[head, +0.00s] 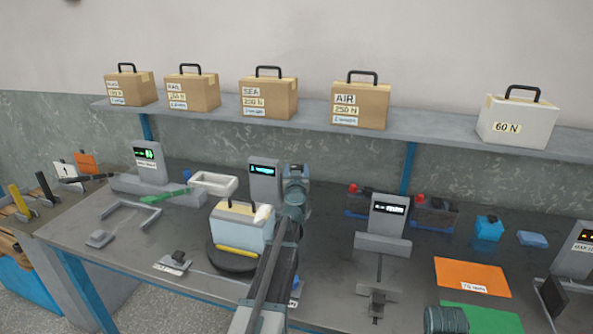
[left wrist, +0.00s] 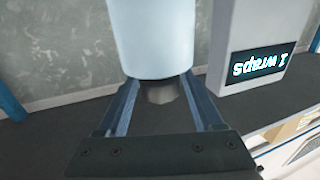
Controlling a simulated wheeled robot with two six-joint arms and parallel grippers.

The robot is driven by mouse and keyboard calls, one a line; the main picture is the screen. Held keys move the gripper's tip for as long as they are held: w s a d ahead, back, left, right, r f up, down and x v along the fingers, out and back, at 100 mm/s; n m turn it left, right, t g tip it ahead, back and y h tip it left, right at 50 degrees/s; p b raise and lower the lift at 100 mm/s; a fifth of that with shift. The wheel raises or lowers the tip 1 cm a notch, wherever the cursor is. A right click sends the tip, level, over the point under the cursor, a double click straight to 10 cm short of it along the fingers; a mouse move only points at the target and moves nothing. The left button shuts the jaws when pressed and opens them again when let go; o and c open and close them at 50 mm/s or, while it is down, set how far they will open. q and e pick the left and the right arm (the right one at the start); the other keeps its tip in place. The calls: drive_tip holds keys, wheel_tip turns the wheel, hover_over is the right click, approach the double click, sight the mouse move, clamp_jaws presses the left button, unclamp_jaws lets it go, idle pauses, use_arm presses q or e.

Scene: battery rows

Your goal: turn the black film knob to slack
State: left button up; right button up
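The black film knob (left wrist: 161,90) shows in the left wrist view as a short dark stub at the end of a pale blue cylinder (left wrist: 152,35). My left gripper (left wrist: 160,88) has its two fingers apart, one on each side of the knob, with a narrow gap seeming to show on both sides. In the head view my left gripper (head: 294,176) is beside the grey display post (head: 264,178), and my arm hides the knob there. The knob's setting cannot be read. The post's display shows again in the left wrist view (left wrist: 262,67), upside down, apparently reading "1 wraps". My right gripper is out of view.
A pale case (head: 238,238) with a yellow strip stands on a dark round turntable (head: 222,262), close left of my arm. A second display stand (head: 386,216) is to the right. A shelf (head: 215,115) with several boxes runs behind.

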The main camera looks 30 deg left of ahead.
use_arm(q)
clamp_jaws()
drive_tip(key=shift+n+g+y, duration=0.3)
drive_tip(key=shift+y, duration=0.1)
drive_tip(key=n+g+y, duration=0.3)
drive_tip(key=shift+w+d+y, duration=0.1)
drive_tip(key=shift+w+y, duration=0.1)
drive_tip(key=shift+y, duration=0.1)
drive_tip(key=n+g+y, duration=0.3)
drive_tip(key=g, duration=0.1)
drive_tip(key=shift+n+g, duration=0.3)
drive_tip(key=n+g, duration=0.1)
drive_tip(key=g, duration=0.1)
drive_tip(key=n+g+y, duration=0.1)
drive_tip(key=n+g, duration=0.1)
drive_tip(key=shift+y, duration=0.3)
drive_tip(key=shift+s+n+g, duration=0.15)
drive_tip(key=shift+n+g, duration=0.95)
drive_tip(key=shift+g, duration=0.9)
drive_tip(key=shift+s+g, duration=0.1)
drive_tip(key=shift+g, duration=0.2)
